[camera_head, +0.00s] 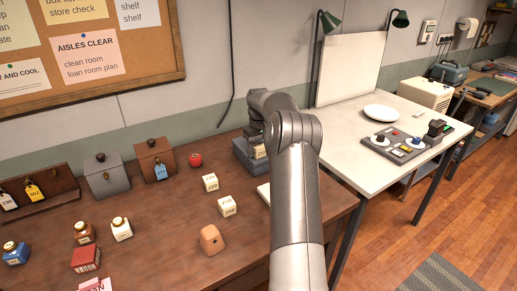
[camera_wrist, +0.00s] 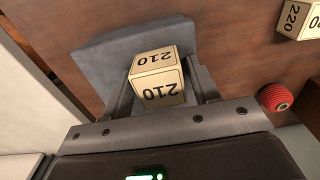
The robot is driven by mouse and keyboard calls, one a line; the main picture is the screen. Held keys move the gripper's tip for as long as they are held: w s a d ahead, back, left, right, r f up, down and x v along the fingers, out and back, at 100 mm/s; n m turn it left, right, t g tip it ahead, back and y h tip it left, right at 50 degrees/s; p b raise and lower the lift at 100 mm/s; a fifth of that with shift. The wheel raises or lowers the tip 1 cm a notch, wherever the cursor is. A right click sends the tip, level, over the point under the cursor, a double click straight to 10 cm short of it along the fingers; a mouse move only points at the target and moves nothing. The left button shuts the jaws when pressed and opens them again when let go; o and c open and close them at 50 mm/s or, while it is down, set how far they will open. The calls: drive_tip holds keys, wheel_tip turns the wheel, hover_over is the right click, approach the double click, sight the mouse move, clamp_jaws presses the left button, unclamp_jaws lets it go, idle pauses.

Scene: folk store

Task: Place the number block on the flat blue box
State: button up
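The cream number block marked 210 (camera_wrist: 158,78) is between the fingers of my gripper (camera_wrist: 162,82) in the wrist view, with both fingers along its sides. The flat blue-grey box (camera_wrist: 95,60) lies right beneath or behind the block. In the head view, the block (camera_head: 258,151) shows over the box (camera_head: 243,154) at the table's back right, partly hidden by my arm. My gripper (camera_head: 257,137) is mostly hidden there. I cannot tell whether the block's underside touches the box.
Two other cream number blocks (camera_head: 210,182) (camera_head: 227,205) stand left of my arm. A red round object (camera_head: 195,159) is near the box. A wooden block (camera_head: 211,240), bottles (camera_head: 121,229) and lidded boxes (camera_head: 155,160) occupy the left. A white table (camera_head: 345,130) stands at right.

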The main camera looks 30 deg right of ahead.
sight(258, 145)
drive_tip(key=shift+o, duration=0.7)
wheel_tip(258, 145, up, 12)
drive_tip(key=s+a+r+t, duration=0.1)
drive_tip(key=s+a+r, duration=0.35)
drive_tip(key=a, duration=0.25)
drive_tip(key=s+a+r+h, duration=0.1)
drive_tip(key=s+a+r, duration=0.35)
drive_tip(key=a, duration=0.25)
drive_tip(key=s+a+r+t, duration=0.1)
drive_tip(key=s+a+r, duration=0.35)
drive_tip(key=a, duration=0.35)
drive_tip(key=s+a+f+t, duration=0.1)
drive_tip(key=s+a+f, duration=0.2)
drive_tip(key=s, duration=0.6)
drive_tip(key=s+a+f+t, duration=0.1)
drive_tip(key=s+a+f, duration=0.2)
drive_tip(key=s, duration=0.6)
drive_tip(key=s+a+f+t+y, duration=0.1)
drive_tip(key=s+a+f, duration=0.2)
drive_tip(key=s, duration=0.6)
drive_tip(key=shift+s+a+f+t, duration=0.3)
drive_tip(key=shift+a+f, duration=0.1)
drive_tip(key=shift+a, duration=0.6)
